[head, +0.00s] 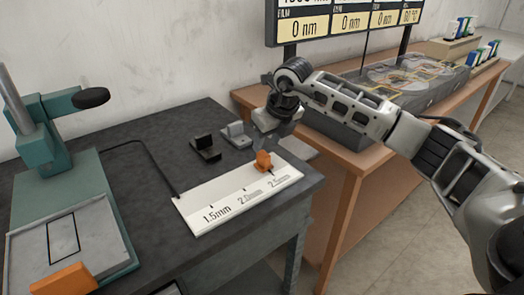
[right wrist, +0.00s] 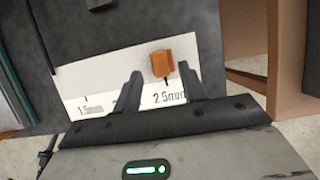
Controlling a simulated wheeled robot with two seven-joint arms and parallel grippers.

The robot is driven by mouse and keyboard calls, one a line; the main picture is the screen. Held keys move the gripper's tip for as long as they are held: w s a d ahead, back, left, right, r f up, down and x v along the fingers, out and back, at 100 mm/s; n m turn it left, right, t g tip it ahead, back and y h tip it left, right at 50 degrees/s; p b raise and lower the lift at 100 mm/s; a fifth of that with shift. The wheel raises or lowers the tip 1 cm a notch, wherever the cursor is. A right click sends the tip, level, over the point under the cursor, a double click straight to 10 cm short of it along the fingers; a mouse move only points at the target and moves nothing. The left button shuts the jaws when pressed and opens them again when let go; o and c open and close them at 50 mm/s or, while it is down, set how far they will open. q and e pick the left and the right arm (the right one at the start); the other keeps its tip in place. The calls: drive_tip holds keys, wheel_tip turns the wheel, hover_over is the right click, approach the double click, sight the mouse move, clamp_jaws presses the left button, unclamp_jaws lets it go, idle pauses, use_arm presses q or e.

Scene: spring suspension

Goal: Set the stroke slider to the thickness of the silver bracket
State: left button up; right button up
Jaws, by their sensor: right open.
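The stroke slider is a white scale plate (head: 225,203) marked 1.5mm, 2.0mm and 2.5mm. Its orange knob (head: 264,161) stands at the 2.5mm mark. The silver bracket (head: 237,135) sits on the dark table behind the plate, beside a black bracket (head: 206,148). My right gripper (head: 272,125) is open above the far right end of the plate. In the right wrist view the orange knob (right wrist: 162,64) shows between and beyond the two open fingers (right wrist: 158,85), nearer the right one. I cannot tell whether they touch it. My left gripper is out of view.
A teal press stand (head: 52,185) with a black knob fills the left of the dark table (head: 150,130). An orange block (head: 62,280) is at its front. A brown table (head: 345,165) with grey equipment stands at right, below a display board (head: 345,22).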

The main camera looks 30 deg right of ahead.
sight(262, 152)
drive_tip(key=x, duration=0.6)
